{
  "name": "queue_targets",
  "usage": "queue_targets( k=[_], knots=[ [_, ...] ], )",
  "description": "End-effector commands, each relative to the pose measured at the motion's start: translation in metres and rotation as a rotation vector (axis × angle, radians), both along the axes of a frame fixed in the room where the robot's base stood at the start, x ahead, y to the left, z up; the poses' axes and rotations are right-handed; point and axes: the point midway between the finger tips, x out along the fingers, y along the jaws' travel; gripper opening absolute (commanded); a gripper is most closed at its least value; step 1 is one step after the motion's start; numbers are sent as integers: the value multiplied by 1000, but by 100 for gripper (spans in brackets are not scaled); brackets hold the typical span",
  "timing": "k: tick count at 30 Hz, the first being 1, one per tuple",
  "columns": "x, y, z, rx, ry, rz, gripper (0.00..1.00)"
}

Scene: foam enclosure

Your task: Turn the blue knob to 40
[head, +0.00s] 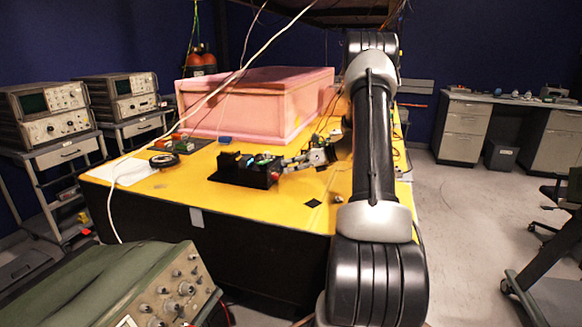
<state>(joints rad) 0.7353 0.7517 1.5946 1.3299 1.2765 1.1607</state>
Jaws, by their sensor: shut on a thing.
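A black box-shaped device (240,171) stands on the yellow tabletop (200,194), near its front edge. A small blue part (262,157), which looks like the blue knob, shows at the device's upper right. My gripper (282,164) reaches in from the right at the device's right end. Its fingers are shut on the blue knob, as far as this small view shows. The fingertips are tiny and partly lost against the black device. A red spot shows low on the device's right end. No scale or number is readable, so I cannot tell the knob's setting.
A large pink foam box (255,102) stands behind the device. A dark round object (164,160) and small electronic parts lie to the left. Thin cables hang across the scene and lie on the table's right side. Oscilloscopes on carts (45,115) stand at the left.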

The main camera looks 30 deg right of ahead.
Motion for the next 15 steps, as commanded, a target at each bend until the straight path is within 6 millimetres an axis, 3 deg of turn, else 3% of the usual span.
queue_targets(
  k=[15],
  knots=[
    [2, -3, -5, 385, 305, 0, 0]
  ],
)
